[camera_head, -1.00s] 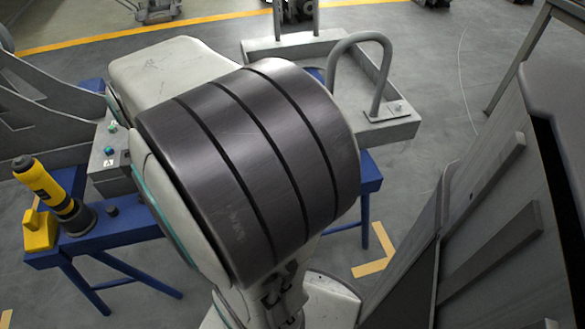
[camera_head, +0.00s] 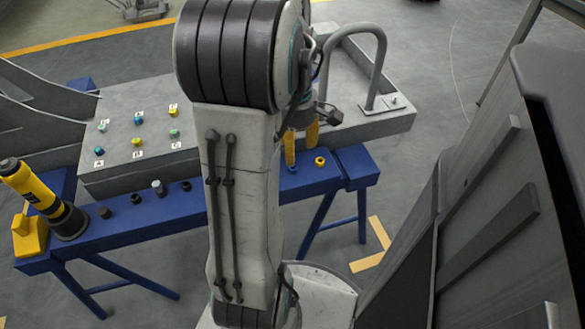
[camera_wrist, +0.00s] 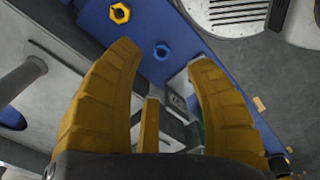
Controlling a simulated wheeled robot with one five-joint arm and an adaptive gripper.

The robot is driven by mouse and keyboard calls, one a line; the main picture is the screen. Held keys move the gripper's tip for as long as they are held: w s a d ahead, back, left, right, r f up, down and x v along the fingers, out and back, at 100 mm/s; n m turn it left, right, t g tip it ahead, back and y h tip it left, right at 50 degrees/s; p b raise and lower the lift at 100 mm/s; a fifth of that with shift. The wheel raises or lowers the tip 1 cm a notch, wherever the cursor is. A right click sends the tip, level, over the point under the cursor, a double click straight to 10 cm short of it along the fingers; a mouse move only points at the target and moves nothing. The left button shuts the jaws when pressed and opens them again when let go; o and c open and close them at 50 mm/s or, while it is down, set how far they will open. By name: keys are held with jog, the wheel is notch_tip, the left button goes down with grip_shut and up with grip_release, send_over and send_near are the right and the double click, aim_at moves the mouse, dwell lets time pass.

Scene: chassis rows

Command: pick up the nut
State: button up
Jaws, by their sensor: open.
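A yellow nut (camera_head: 320,161) lies on the blue bench (camera_head: 225,196), near its right end. It also shows at the top of the wrist view (camera_wrist: 120,13). My gripper (camera_head: 301,142) has yellow fingers pointing down above the bench, just behind and left of the yellow nut.
A grey panel (camera_head: 110,165) with several labelled coloured buttons stands behind the bench. Several dark fittings (camera_head: 135,199) stand along the bench top. A yellow and black tool (camera_head: 38,188) stands at the left end. A grey tray with a curved handle (camera_head: 350,60) is behind my gripper. Large grey metalwork (camera_head: 490,215) fills the right.

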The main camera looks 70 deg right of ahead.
aim_at(294, 166)
jog(key=shift+f+b, duration=1.7)
jog(key=shift+f, duration=1.85)
grip_shut()
